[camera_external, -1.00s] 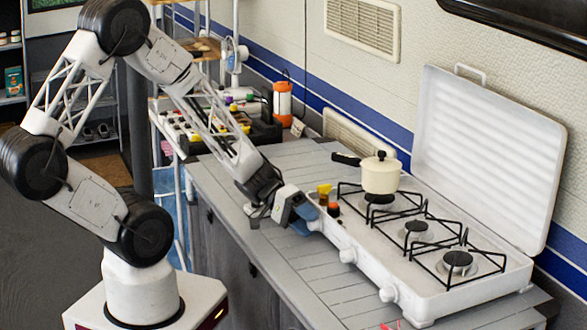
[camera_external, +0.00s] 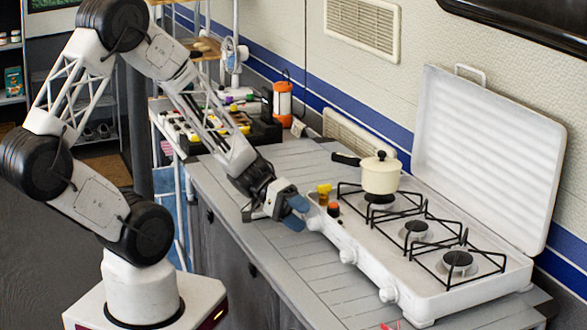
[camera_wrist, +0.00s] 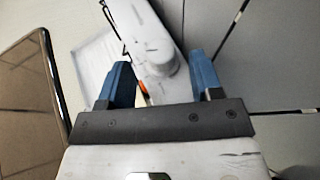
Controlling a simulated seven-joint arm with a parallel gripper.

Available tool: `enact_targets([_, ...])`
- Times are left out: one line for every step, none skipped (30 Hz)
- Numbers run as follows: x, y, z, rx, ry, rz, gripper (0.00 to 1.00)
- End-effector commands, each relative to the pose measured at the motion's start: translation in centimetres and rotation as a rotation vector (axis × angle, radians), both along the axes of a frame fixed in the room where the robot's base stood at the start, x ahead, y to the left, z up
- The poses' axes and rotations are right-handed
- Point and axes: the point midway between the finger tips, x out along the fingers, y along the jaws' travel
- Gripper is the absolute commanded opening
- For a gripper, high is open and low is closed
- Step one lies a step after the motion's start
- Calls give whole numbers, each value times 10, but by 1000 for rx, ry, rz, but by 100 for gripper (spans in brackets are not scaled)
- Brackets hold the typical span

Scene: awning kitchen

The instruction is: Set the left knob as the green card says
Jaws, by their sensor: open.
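The white stove (camera_external: 365,262) has a row of white knobs along its front. The left knob (camera_external: 313,223) is at the end nearest my gripper (camera_external: 297,213). My gripper has blue fingers, is open and empty, and is just left of this knob, seemingly apart from it. In the wrist view a white rounded part (camera_wrist: 160,60) shows between the fingers; I cannot tell for sure whether it is the knob. The knob's setting is too small to read. I cannot make out a green card in any view.
A cream pot (camera_external: 381,176) sits on the far-left burner, its black handle pointing left. Small yellow (camera_external: 324,190) and orange-black (camera_external: 333,209) items stand at the stove's left end. The open lid (camera_external: 490,150) rises behind. The grey counter (camera_external: 275,255) in front is mostly clear.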

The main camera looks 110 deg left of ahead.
Motion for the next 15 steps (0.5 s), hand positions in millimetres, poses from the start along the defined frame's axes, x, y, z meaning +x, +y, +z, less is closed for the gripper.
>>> enact_targets([-4, 2, 1, -1, 0, 1, 59])
enact_targets([-6, 3, 2, 0, 0, 2, 59])
enact_targets([-10, 4, 4, 0, 0, 3, 59])
enact_targets([-12, 5, 5, 0, 1, 3, 59])
enact_targets([-14, 6, 5, 0, 1, 2, 59])
enact_targets([-17, 7, 7, 1, 0, 2, 59])
enact_targets([-19, 7, 8, 1, 0, 2, 59])
enact_targets([-22, 8, 9, 0, 0, 2, 59])
enact_targets([-25, 9, 10, 0, 0, 2, 59])
enact_targets([-27, 10, 11, 0, 0, 2, 59])
enact_targets([-29, 11, 11, 0, 0, 2, 59])
enact_targets([-31, 11, 12, 0, 1, 1, 59])
enact_targets([-33, 12, 13, -1, 0, 1, 59])
enact_targets([-35, 13, 13, -1, 0, 1, 59])
enact_targets([-37, 13, 14, -1, -1, 1, 59])
